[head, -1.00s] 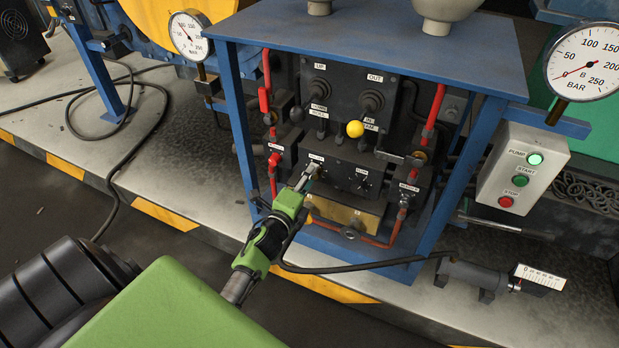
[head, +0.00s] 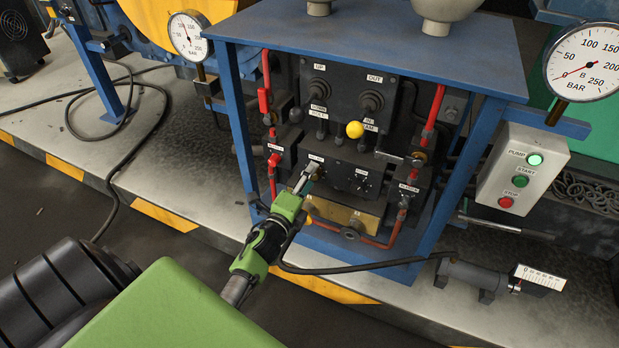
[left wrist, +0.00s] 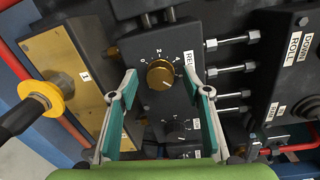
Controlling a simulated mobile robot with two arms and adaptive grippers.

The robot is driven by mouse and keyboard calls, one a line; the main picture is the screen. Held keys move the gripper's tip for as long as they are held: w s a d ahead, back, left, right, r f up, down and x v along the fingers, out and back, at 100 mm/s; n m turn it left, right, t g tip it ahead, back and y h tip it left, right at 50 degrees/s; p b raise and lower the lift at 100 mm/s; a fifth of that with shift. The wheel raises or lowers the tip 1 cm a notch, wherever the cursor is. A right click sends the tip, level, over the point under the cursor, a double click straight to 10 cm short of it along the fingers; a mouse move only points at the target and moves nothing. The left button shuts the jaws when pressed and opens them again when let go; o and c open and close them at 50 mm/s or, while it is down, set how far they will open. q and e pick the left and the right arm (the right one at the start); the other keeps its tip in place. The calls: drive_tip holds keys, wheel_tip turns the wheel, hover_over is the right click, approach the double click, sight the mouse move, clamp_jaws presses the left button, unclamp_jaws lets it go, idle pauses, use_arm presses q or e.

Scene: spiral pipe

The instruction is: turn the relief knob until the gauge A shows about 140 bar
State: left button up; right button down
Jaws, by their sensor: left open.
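The relief knob (left wrist: 160,75) is a round brass dial with a pointer mark and a printed scale, on a black block in the left wrist view. A partly covered label beside it starts with "REL". My left gripper (head: 310,177) is open in front of the block in the head view. In the left wrist view its two fingers stand on either side of the knob, with gaps visible. In the head view the gripper mostly hides the knob. Gauge A (head: 188,37) is the left round white dial; its needle points up and slightly left, and its exact reading is too small to tell.
Gauge B (head: 584,63) at the right has its needle near 0. A second, black knob (left wrist: 174,127) sits close to the brass one. The pump box (head: 522,168) shows a lit green lamp.

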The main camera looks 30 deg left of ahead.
use_arm(q)
drive_tip(key=s+d, duration=0.2)
drive_tip(key=s, duration=0.9)
drive_tip(key=shift+r, duration=0.4)
use_arm(e)
drive_tip(key=shift+d, duration=0.1)
use_arm(q)
drive_tip(key=shift+s+a, duration=0.1)
